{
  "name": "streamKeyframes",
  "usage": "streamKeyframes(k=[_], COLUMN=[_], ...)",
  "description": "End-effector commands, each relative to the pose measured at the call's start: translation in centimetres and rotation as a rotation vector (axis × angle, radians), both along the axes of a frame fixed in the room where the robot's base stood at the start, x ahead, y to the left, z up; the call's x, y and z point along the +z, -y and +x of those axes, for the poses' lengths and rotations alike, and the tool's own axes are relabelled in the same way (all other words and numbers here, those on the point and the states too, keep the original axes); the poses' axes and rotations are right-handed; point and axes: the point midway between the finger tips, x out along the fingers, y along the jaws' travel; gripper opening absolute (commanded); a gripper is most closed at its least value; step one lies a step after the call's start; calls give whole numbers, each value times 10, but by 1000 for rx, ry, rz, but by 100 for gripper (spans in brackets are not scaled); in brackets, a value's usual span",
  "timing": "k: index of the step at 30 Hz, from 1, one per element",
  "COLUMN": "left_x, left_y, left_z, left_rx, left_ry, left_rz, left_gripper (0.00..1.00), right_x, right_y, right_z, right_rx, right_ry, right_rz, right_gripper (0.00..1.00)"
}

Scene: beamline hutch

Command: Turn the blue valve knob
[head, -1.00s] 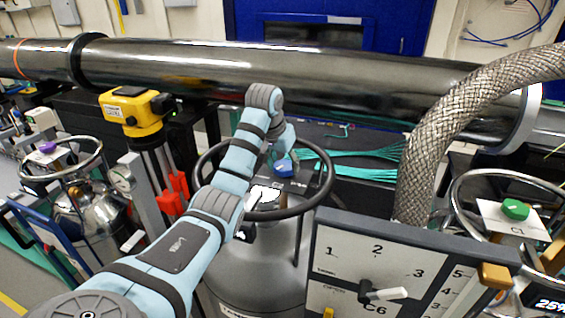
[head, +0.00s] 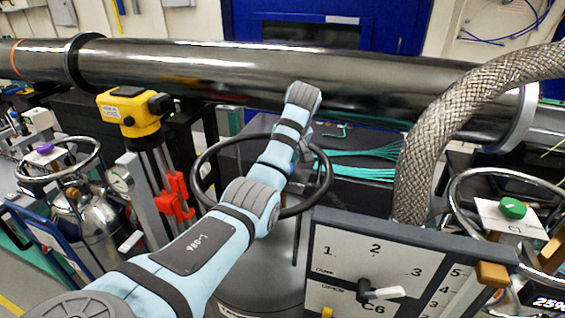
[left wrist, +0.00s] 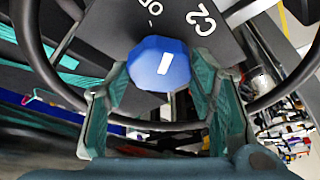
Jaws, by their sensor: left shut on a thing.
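The blue valve knob (left wrist: 160,58) has a short white mark on its top and sits at the edge of a dark label plate (left wrist: 128,30) marked C2. In the left wrist view my left gripper (left wrist: 162,84) has one teal finger on each side of the knob and is shut on it. In the head view my left arm reaches over the dark ring handwheel (head: 203,168) around this valve and hides most of the knob and gripper. My right gripper is in neither view.
A large dark pipe (head: 200,68) runs across behind the valve. A braided hose (head: 440,130) curves down at the right. A panel marked C6 (head: 345,250) stands at front right. A green knob (head: 513,208) and a purple knob (head: 44,148) sit on other valves.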

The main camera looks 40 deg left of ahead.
Motion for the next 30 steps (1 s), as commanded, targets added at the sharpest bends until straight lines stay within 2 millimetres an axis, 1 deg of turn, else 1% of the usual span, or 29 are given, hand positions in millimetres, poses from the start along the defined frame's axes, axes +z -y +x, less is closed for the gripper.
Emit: streamKeyframes(k=[9,15,22,30], left_x=[1,1,1,0], left_y=[0,1,1,0], left_z=[2,2,3,3], left_rx=[268,383,448,467], left_ry=[1,1,0,1], left_rz=[1,1,-1,1], left_gripper=[22,22,22,22], right_x=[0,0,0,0], right_y=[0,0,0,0], right_z=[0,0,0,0], right_rx=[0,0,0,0], right_ry=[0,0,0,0], right_rz=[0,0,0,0], right_gripper=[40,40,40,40])
